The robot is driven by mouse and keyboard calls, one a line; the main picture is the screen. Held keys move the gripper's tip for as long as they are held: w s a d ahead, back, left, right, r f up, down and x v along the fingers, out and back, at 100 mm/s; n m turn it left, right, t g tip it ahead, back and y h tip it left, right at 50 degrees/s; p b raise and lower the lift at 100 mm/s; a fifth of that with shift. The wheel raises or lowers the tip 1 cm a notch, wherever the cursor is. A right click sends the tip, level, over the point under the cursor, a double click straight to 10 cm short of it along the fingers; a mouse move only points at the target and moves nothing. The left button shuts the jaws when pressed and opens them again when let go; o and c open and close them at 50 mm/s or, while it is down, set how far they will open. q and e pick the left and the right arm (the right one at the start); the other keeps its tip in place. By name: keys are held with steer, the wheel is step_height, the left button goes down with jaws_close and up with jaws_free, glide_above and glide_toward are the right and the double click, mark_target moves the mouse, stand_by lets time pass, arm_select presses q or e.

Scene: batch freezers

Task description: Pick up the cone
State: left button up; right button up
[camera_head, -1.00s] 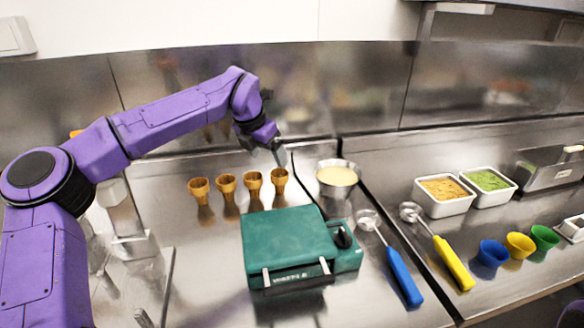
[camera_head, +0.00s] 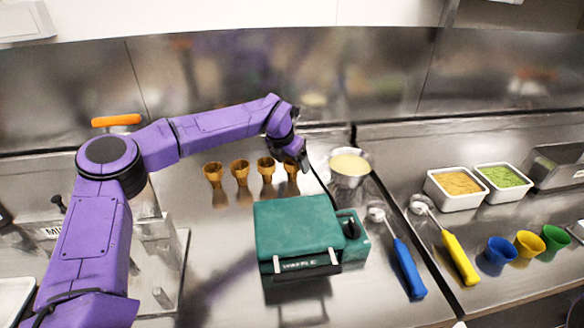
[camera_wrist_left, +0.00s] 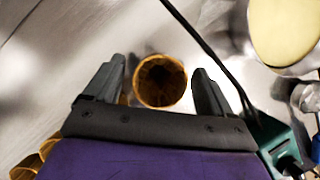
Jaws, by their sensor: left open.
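Several brown cones stand upright in a row on the steel counter behind the green machine. In the head view the rightmost cone (camera_head: 291,168) is partly hidden by my left gripper (camera_head: 303,160), which points down at it. In the left wrist view this cone's round open mouth (camera_wrist_left: 160,80) shows between the two dark fingers of my left gripper (camera_wrist_left: 159,68). The fingers are open, with a gap on each side of the cone. Other cones (camera_head: 240,170) stand to its left, and their rims show at the wrist view's lower left (camera_wrist_left: 28,165). My right gripper is out of view.
The green machine (camera_head: 298,225) stands in front of the cones. A metal bowl of cream-coloured mix (camera_head: 350,182) is close to the right, with a black cable between. Blue and yellow scoops, white tubs (camera_head: 455,202) and coloured cups lie further right.

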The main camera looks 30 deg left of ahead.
arm_select(q)
steer(key=c, duration=1)
